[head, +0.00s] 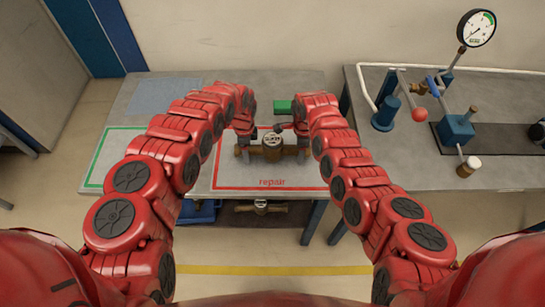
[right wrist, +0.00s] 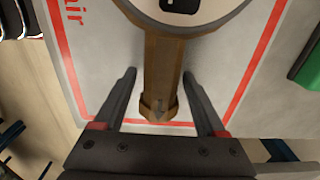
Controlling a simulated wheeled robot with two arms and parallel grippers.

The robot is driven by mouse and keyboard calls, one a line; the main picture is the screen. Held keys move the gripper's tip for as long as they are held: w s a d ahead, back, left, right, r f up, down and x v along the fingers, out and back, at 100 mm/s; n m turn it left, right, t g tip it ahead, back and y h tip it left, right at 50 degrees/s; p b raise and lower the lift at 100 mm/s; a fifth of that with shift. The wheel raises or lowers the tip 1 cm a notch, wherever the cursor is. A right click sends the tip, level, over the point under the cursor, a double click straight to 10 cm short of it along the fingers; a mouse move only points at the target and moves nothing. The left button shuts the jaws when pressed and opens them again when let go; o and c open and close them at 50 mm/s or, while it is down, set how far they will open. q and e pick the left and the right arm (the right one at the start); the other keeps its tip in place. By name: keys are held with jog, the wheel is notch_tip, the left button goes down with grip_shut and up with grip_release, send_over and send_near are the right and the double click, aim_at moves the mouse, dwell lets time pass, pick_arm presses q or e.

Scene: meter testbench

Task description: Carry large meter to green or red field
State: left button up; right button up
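The large meter (head: 272,149), brass with a round white-rimmed dial, is on the table inside the red field (head: 268,188) marked "repair". Its brass pipe runs left to right between my grippers. My right gripper (head: 302,147) is at the pipe's right end. In the right wrist view its open fingers (right wrist: 159,75) stand on either side of the brass pipe (right wrist: 161,65), with gaps on both sides. My left gripper (head: 243,148) is at the pipe's left end; its fingers are too small and partly hidden to judge. The green field (head: 91,176) is at left, partly behind my left arm.
A green block (head: 283,107) lies behind the meter; it also shows in the right wrist view (right wrist: 308,62). Another brass meter (head: 260,207) and a blue bin (head: 198,213) are below the tabletop. The right bench (head: 433,177) holds a test rig with a gauge (head: 476,28).

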pick_arm(q)
jog(key=shift+w+r, duration=0.1)
jog(key=shift+r, duration=0.35)
notch_tip(320, 180, up, 11)
jog(key=shift+f, duration=0.1)
pick_arm(e)
jog(key=shift+w+r, duration=0.1)
jog(key=shift+r, duration=0.65)
notch_tip(320, 180, up, 10)
jog(key=shift+r, duration=0.2)
pick_arm(q)
jog(key=shift+r, duration=0.2)
